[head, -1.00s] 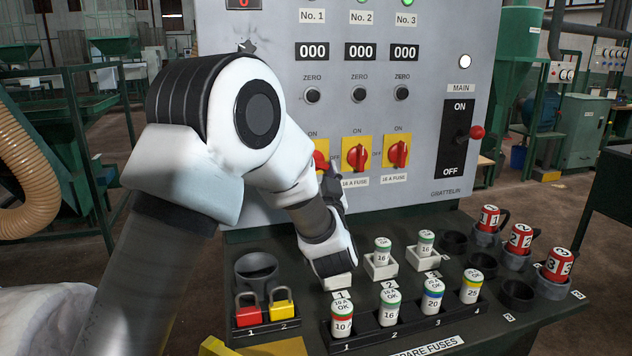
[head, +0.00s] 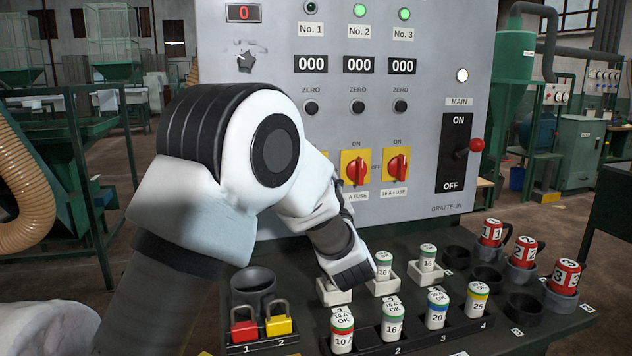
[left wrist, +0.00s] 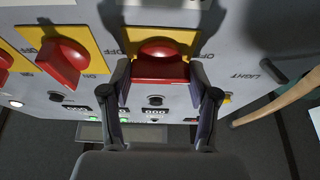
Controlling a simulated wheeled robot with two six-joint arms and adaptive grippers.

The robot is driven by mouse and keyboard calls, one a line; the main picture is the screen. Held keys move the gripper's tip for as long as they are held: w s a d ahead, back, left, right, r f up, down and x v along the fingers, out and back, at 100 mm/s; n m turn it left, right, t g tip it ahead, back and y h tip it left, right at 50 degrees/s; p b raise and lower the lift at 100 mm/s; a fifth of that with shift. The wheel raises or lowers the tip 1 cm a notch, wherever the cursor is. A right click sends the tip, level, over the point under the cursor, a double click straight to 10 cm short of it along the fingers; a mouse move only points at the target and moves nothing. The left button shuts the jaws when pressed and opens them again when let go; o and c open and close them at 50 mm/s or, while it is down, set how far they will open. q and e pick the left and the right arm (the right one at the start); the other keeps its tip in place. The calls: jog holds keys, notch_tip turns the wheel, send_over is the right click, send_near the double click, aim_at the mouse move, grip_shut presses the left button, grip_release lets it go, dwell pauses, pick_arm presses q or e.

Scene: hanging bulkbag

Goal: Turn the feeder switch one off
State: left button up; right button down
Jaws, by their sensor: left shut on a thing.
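Feeder switch one is a red knob on a yellow plate, seen in the left wrist view (left wrist: 160,68). In the head view my arm hides it. My left gripper (left wrist: 160,88) has one finger on each side of the red knob and is shut on it. The knob's exact angle is hard to read between the fingers. In the head view the lamp above No. 1 (head: 311,7) is dark, while the No. 2 lamp (head: 360,10) and No. 3 lamp (head: 404,14) glow green. My right gripper is out of view.
Switch two (head: 356,169) and switch three (head: 397,167) sit to the right on the panel. The main switch (head: 455,150) is farther right.

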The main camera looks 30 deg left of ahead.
pick_arm(q)
jog(key=o, duration=1.1)
jog(key=shift+o, duration=0.2)
notch_tip(320, 180, up, 10)
jog(key=shift+f, duration=0.1)
